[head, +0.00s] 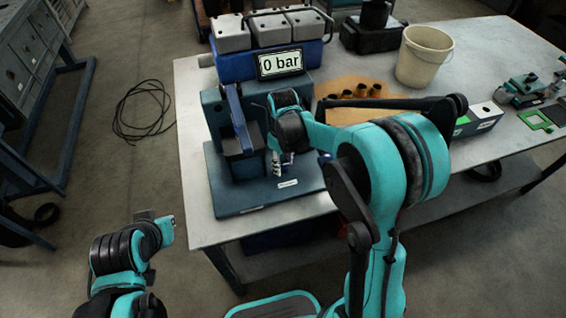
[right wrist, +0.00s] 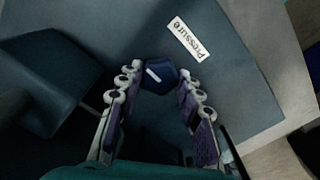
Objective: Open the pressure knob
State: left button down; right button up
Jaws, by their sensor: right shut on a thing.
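The pressure knob (right wrist: 158,76) is dark blue with a white mark across its top, seen in the right wrist view. It sits on the blue-grey base plate (head: 240,203) beside a white label reading "Pressure" (right wrist: 188,39). My right gripper (head: 281,170) points down at the front of the test stand. Its fingers are shut on the knob, one on each side, as the right wrist view shows. In the head view the gripper and wrist hide the knob. The display (head: 280,64) reads 0 bar. My left gripper (head: 165,229) is off the table at lower left; its fingers are unclear.
The stand's upright lever (head: 238,120) is just left of my right gripper. Behind the stand is a blue case with grey blocks (head: 231,33).

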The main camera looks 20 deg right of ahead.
aim_at(283, 165)
dwell(0.5)
jog(key=o, duration=1.1)
jog(key=shift+o, duration=0.2)
jog(key=shift+r, duration=0.1)
notch_tip(283, 165, up, 12)
jog(key=shift+s, duration=0.1)
